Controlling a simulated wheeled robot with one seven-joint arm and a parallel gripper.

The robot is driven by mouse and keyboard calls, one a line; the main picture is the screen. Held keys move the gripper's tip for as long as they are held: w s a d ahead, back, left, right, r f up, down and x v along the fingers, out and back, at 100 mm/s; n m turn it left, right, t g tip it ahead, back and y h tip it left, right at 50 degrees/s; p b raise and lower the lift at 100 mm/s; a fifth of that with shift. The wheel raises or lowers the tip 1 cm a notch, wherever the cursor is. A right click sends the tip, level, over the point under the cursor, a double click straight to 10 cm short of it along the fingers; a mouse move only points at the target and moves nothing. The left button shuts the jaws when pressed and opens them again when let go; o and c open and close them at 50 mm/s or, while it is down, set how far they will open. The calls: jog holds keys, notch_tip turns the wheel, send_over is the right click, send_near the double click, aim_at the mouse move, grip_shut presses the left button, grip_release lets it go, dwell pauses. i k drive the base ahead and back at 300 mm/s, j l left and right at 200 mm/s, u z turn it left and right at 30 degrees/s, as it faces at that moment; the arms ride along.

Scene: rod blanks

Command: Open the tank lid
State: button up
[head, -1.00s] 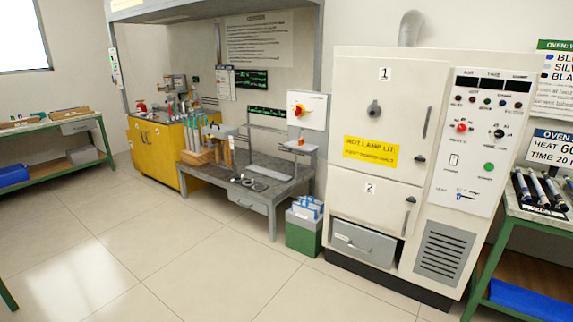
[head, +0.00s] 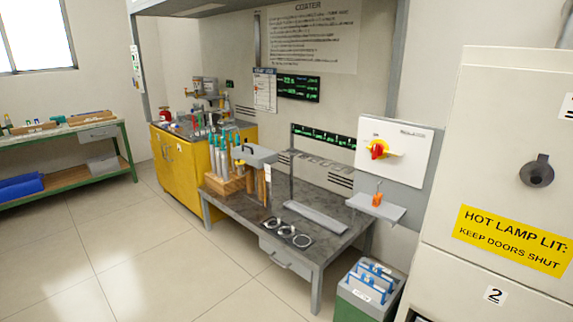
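A small grey box-shaped top with a dark handle (head: 254,154) stands on the grey bench, beside a wooden rack; it looks like the tank lid, and it appears shut. What is under it is mostly hidden by the rack and a pale upright post (head: 267,185). My gripper is not in view.
The grey bench (head: 325,258) carries several metal rings (head: 286,231), a flat grey bar (head: 315,217) and the wooden rack (head: 225,185) of teal-handled tools. A yellow cabinet (head: 182,175) stands left, a green bin (head: 365,290) and white oven (head: 500,150) right. The floor in front is clear.

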aim_at(255, 155)
jog(key=i+j+u, duration=0.1)
jog(key=i+u, duration=0.15)
jog(key=i, duration=0.55)
jog(key=i+u, duration=0.25)
jog(key=i, duration=0.5)
jog(key=i+l+u, duration=0.25)
jog(key=i, duration=0.5)
jog(key=i+z, duration=0.15)
jog(key=i, duration=0.7)
jog(key=i+j+z, duration=0.15)
jog(key=i, duration=0.7)
